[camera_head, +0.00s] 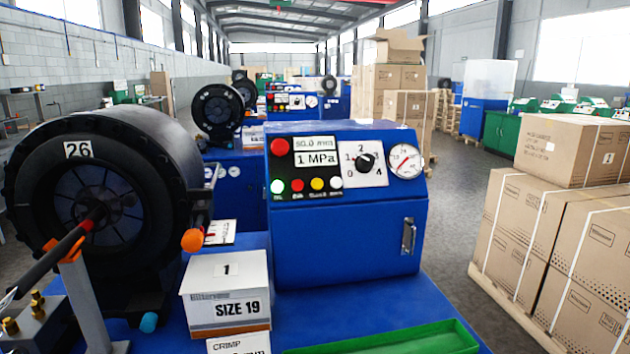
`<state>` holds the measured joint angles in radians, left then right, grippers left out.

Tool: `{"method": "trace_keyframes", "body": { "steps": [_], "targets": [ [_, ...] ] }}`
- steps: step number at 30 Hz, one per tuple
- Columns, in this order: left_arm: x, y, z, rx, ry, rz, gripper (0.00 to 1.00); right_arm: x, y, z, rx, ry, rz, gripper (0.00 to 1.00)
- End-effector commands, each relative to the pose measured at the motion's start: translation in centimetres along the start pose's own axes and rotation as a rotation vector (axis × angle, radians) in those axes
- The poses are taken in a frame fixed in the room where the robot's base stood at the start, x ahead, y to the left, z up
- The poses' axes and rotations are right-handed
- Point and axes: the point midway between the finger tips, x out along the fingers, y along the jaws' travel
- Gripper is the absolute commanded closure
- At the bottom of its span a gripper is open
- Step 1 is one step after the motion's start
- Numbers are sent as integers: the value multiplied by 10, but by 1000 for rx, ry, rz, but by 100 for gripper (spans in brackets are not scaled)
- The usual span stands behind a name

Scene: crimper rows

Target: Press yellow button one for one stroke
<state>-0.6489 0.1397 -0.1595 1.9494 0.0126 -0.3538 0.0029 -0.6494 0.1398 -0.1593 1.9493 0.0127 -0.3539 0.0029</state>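The yellow button (317,184) is on the black front panel of the blue control box (345,240), in the lower row. A red button (297,186) is to its left and a white one (336,183) to its right. The small labels under the row are hard to read. Nothing covers the yellow button. Neither of my grippers is in view.
A large red button (280,147), a display reading 1 MPa (316,160), a black knob (365,161) and a gauge (405,161) share the panel. A black crimper (130,150) stands left. A SIZE 19 box (227,290) and green tray (390,341) sit in front. Cartons (560,250) stand right.

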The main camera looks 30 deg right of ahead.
Motion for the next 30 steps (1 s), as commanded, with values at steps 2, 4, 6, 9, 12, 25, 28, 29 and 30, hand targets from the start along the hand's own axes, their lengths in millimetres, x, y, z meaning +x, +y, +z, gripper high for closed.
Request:
{"method": "trace_keyframes", "body": {
  "steps": [2, 4, 6, 9, 12, 25, 28, 29, 30],
  "targets": [
    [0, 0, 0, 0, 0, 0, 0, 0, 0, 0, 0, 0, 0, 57],
    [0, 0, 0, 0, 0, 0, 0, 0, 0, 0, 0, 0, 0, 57],
    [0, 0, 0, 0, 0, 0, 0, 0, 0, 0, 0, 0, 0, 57],
    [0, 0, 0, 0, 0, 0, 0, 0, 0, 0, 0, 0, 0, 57],
    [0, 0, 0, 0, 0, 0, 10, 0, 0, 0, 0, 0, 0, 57],
    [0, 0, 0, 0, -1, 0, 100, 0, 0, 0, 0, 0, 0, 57],
    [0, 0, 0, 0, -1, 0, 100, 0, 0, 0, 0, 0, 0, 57],
    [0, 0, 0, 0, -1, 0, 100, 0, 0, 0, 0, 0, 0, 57],
    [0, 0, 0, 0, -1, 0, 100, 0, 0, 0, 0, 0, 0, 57]
  ]
}}
